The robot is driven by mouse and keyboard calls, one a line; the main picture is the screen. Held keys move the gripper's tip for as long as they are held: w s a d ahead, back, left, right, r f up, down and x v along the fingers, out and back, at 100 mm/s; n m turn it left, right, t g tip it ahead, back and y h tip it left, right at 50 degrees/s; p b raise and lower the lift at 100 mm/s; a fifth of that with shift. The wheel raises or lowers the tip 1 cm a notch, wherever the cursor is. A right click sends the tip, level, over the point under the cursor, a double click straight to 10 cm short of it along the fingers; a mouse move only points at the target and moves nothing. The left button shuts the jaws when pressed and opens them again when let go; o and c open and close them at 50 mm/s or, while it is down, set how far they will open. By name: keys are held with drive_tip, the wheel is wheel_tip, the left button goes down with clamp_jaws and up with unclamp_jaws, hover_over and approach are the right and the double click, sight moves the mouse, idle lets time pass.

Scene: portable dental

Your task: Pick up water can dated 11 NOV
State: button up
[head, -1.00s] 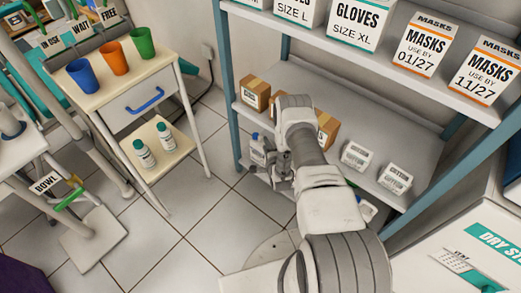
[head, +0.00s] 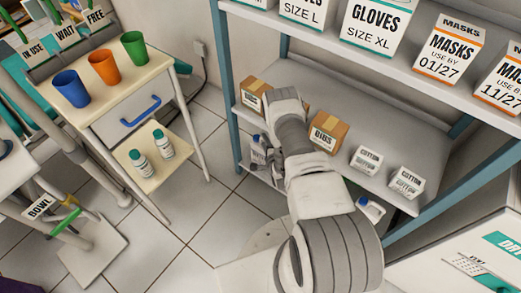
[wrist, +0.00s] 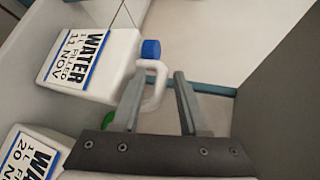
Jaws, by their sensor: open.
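The water can dated 11 NOV (wrist: 88,62) fills the upper left of the wrist view. It is white, with a blue-edged label, a blue cap (wrist: 150,49) and a white looped handle (wrist: 157,88). My gripper (wrist: 161,75) is open, and the handle shows between its two fingers in the picture. I cannot tell whether either finger touches it. A second white can dated 20 NOV (wrist: 30,158) stands at the lower left, partly cut off. In the head view my arm hides most of my gripper and the lower shelf around it.
In the head view, a white jug (head: 259,151) shows left of my arm and a blue-capped one (head: 371,209) right of it. The shelf above holds brown boxes (head: 327,132) and cotton boxes (head: 366,160). A blue shelf post (head: 232,125) stands at left. A grey surface (wrist: 275,100) borders the gripper's right.

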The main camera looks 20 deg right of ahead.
drive_tip(key=shift+w, duration=0.1)
clamp_jaws()
idle(0.3)
drive_tip(key=shift+f, duration=0.15)
idle(1.0)
